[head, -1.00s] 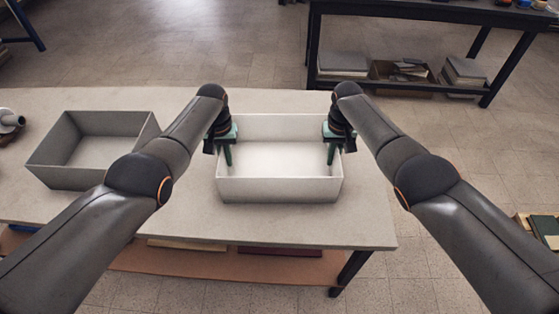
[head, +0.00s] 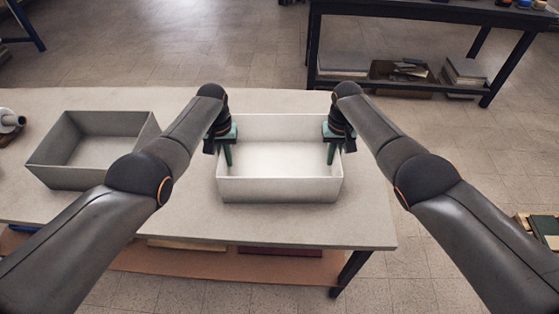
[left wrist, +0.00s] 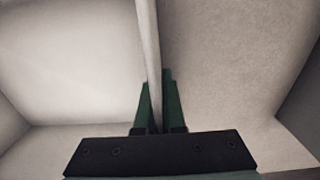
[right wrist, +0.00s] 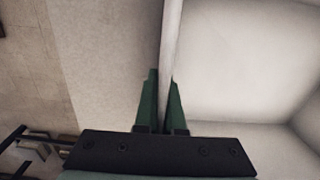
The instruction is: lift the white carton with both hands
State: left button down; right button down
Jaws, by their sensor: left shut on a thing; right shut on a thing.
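The white carton (head: 279,190) is an open, empty box on the table, and it looks level. My left gripper (head: 228,155) is shut on its left wall, one green finger inside and the other outside. In the left wrist view the wall (left wrist: 150,50) runs between the fingers (left wrist: 157,105). My right gripper (head: 331,153) is shut on the right wall in the same way. That wall (right wrist: 170,40) passes between the green fingers (right wrist: 163,105) in the right wrist view. The outer fingers are mostly hidden in the head view.
A grey open box (head: 85,150) stands on the table (head: 300,225) to the left, apart from the carton. A roll-like object (head: 10,120) lies at the far left. A dark shelf table (head: 420,15) stands behind, across a floor gap. The table is clear in front of the carton.

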jog(key=shift+r, duration=0.1)
